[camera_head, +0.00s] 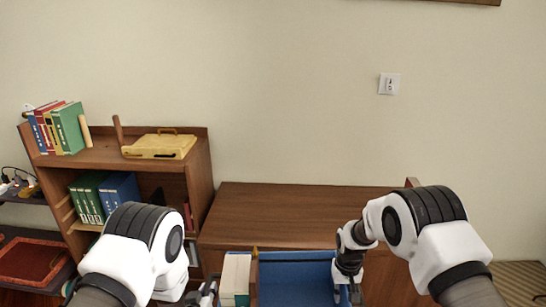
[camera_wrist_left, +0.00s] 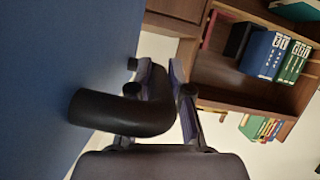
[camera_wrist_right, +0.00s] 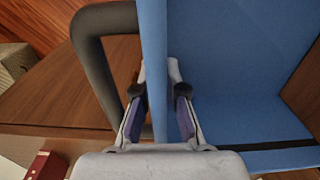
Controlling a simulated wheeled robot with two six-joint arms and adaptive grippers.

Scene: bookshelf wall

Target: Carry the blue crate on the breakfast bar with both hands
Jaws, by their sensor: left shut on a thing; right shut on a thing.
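The blue crate (camera_head: 290,268) is at the bottom of the head view, in front of a brown wooden cabinet; its lower part is cut off. My left gripper (camera_wrist_left: 158,82) is shut on the crate's black handle (camera_wrist_left: 100,108), beside a blue wall (camera_wrist_left: 50,60). In the head view it shows only partly, low left of the crate. My right gripper (camera_wrist_right: 158,80) is shut on the crate's wall (camera_wrist_right: 153,30), one finger on each side; a dark handle (camera_wrist_right: 90,30) stands outside that wall. It also shows in the head view (camera_head: 346,292) at the crate's right side.
The brown cabinet (camera_head: 300,205) has a bare top. Left of it stands a wooden bookshelf (camera_head: 200,160) with books (camera_head: 68,128) and a yellow case (camera_head: 160,146). Pale upright things (camera_head: 236,272) show beside the blue panel; whether they are inside the crate is unclear. A red tray (camera_head: 30,262) lies far left.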

